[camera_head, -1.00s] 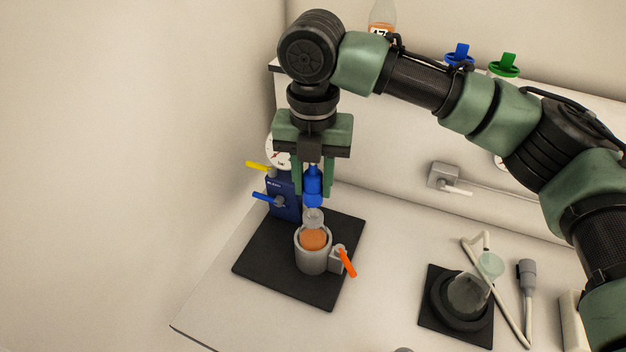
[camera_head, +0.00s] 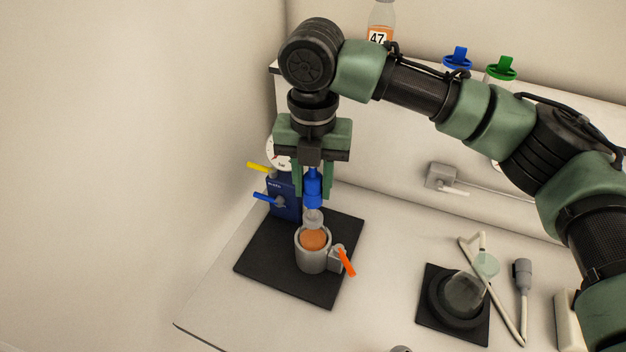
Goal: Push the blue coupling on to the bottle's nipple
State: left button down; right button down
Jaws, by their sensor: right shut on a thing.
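My right gripper (camera_head: 313,188) points straight down with its green fingers shut on the blue coupling (camera_head: 312,194). The coupling is upright, directly above the bottle (camera_head: 313,239). The bottle holds orange juice and stands upright in a grey cup-shaped holder (camera_head: 311,261) with an orange lever (camera_head: 347,263). The coupling's lower end is right at the clear top of the bottle (camera_head: 312,217). I cannot tell whether it touches or surrounds the nipple, which is hidden. My left gripper is not in view.
A blue box (camera_head: 285,200) with blue and yellow levers and a dial stands close behind the holder, on a black mat (camera_head: 270,262). At right are a black round stand (camera_head: 455,305) and a grey-headed tool (camera_head: 523,285). A shelf holds bottle 47 (camera_head: 379,22). The table between is clear.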

aim_at(313, 197)
jog(key=shift+r+p, duration=0.1)
jog(key=shift+p, duration=0.25)
jog(key=shift+f, duration=1.25)
dwell(0.5)
jog(key=shift+p, duration=0.5)
jog(key=shift+f, duration=0.7)
jog(key=c, duration=0.9)
grip_release()
jog(key=shift+c, duration=0.2)
jog(key=shift+r, duration=0.1)
